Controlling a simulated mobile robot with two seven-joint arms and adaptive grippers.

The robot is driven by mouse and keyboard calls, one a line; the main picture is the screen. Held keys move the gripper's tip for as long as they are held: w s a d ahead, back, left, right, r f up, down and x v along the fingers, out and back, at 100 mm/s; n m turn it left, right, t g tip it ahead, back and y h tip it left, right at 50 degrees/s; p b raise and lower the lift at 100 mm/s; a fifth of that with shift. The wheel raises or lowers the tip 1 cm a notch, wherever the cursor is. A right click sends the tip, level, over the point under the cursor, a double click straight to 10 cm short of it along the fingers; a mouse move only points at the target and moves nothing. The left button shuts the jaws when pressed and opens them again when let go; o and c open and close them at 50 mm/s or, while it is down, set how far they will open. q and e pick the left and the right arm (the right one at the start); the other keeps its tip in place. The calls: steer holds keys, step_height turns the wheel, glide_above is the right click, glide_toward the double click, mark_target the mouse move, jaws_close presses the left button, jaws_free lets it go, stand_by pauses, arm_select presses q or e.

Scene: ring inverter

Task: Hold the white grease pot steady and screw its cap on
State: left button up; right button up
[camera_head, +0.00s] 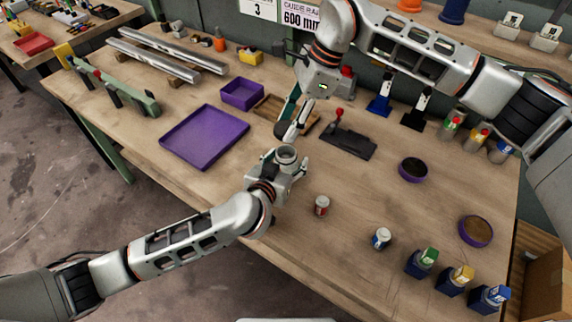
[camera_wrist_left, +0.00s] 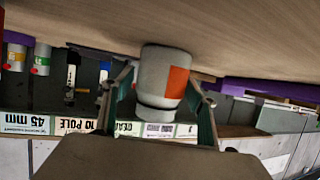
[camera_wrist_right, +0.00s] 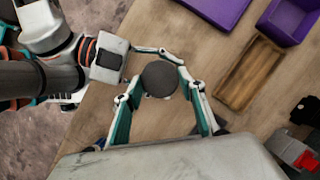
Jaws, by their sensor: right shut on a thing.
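The white grease pot (camera_head: 286,157) stands upright between the fingers of my left gripper (camera_head: 287,165). In the left wrist view the pot (camera_wrist_left: 160,75) appears upside down with an orange label, its base towards the wooden table. The left fingertips (camera_wrist_left: 163,80) flank it closely; whether both press on it is unclear. My right gripper (camera_head: 287,126) is shut on the dark round cap (camera_head: 280,130), held above the pot with a gap. In the right wrist view the cap (camera_wrist_right: 160,79) covers most of the pot and sits between the right fingertips.
A purple tray (camera_head: 205,137), a purple box (camera_head: 242,94) and a wooden tray (camera_head: 268,108) lie behind and left. A dark plate with a red-knobbed lever (camera_head: 348,142) is to the right. Small cans (camera_head: 322,206) (camera_head: 381,239) stand front right. The bench between is clear.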

arm_select(q)
steer(key=c, duration=1.3)
steer(key=shift+o, duration=0.2)
arm_select(e)
steer(key=shift+f, duration=2.55)
steer(key=shift+f, duration=0.85)
steer(key=shift+f, duration=0.6)
arm_select(q)
jaws_close()
